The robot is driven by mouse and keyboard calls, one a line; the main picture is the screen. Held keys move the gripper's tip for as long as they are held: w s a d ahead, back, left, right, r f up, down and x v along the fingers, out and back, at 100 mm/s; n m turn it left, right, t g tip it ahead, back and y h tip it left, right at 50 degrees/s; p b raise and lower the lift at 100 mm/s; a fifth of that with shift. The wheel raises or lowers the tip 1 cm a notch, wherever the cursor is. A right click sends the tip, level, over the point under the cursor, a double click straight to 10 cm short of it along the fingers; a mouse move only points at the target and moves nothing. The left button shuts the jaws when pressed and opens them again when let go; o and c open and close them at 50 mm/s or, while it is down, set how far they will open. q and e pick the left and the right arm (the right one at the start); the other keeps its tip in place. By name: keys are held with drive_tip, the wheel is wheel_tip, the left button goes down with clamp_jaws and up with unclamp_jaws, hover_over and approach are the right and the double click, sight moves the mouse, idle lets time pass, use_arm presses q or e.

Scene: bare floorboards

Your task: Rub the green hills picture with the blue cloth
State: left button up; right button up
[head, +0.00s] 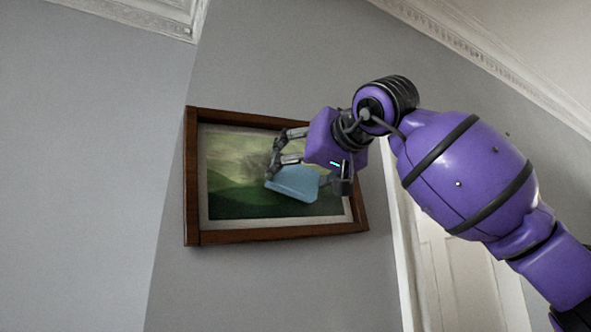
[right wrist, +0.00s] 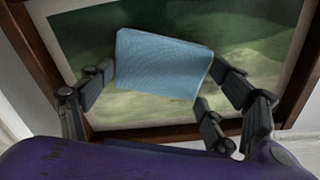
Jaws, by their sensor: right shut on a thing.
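The green hills picture (head: 235,205) hangs on the grey wall in a brown wooden frame, with a pale mat around the painted hills. A dark grey smudge shows on its middle, just left of my gripper. My right gripper (head: 305,178) is in front of the picture and shut on the blue cloth (head: 292,184), which looks like a folded pad. In the right wrist view the cloth (right wrist: 163,64) sits between the fingers, over the painting (right wrist: 260,60). I cannot tell whether the cloth touches the picture. My left gripper is not in view.
A white panelled door (head: 455,275) with a white frame stands right of the picture, behind my right arm. White moulding (head: 165,12) runs along the ceiling. The wall left of the picture is bare.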

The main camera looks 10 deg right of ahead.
sight(312, 176)
drive_tip(key=shift+w+d, duration=0.3)
drive_tip(key=shift+d, duration=0.45)
drive_tip(key=shift+w+d, duration=0.25)
drive_tip(key=shift+d, duration=0.5)
drive_tip(key=shift+s+a+f, duration=0.1)
drive_tip(key=shift+s+a, duration=0.65)
drive_tip(key=shift+a, duration=1.45)
drive_tip(key=shift+s+a+r, duration=0.1)
drive_tip(key=shift+s+a, duration=0.6)
drive_tip(key=shift+a, duration=1.55)
drive_tip(key=shift+s+a+f, duration=0.1)
drive_tip(key=shift+s+a, duration=0.65)
drive_tip(key=shift+a, duration=1.45)
drive_tip(key=shift+r, duration=0.85)
drive_tip(key=w+d+r, duration=0.2)
drive_tip(key=w+d, duration=0.2)
drive_tip(key=d, duration=0.8)
drive_tip(key=shift+d, duration=0.4)
drive_tip(key=shift+v, duration=2.95)
